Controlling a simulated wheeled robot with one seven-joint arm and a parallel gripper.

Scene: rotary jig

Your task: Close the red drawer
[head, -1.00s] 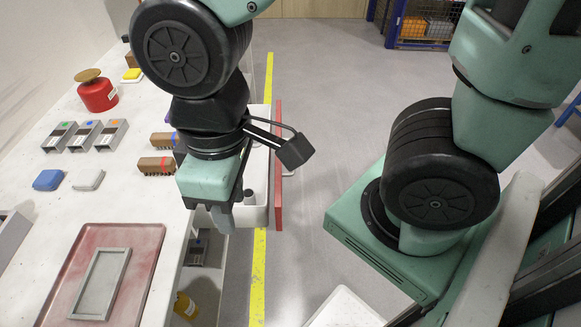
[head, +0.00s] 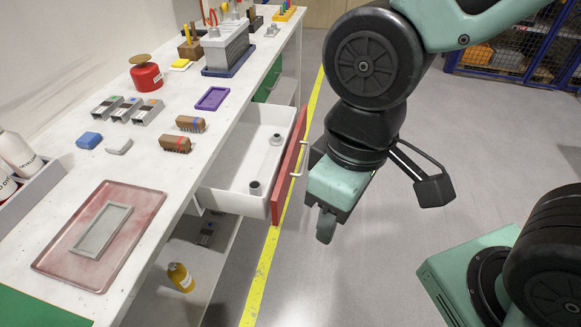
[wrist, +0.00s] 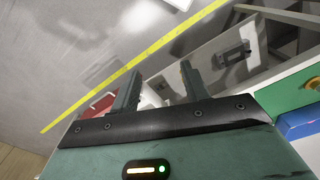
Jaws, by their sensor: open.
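The red drawer (head: 287,165) is pulled out from the long white workbench, its red front facing right with a pale bar handle (head: 301,160). Its white tray holds a few small grey round pieces (head: 255,187). My gripper (head: 326,226) is open and empty, on the floor side of the red front, near the handle in the picture; whether they touch I cannot tell. In the wrist view my two fingers (wrist: 160,88) stand apart, and part of a red panel (wrist: 100,104), apparently the drawer front, shows beside the left finger.
The bench top (head: 165,215) carries brushes, a red can (head: 146,77) and a red tray (head: 60,252). A green drawer (head: 268,80) lies farther along the bench. A yellow bottle (head: 180,277) stands on the lower shelf.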

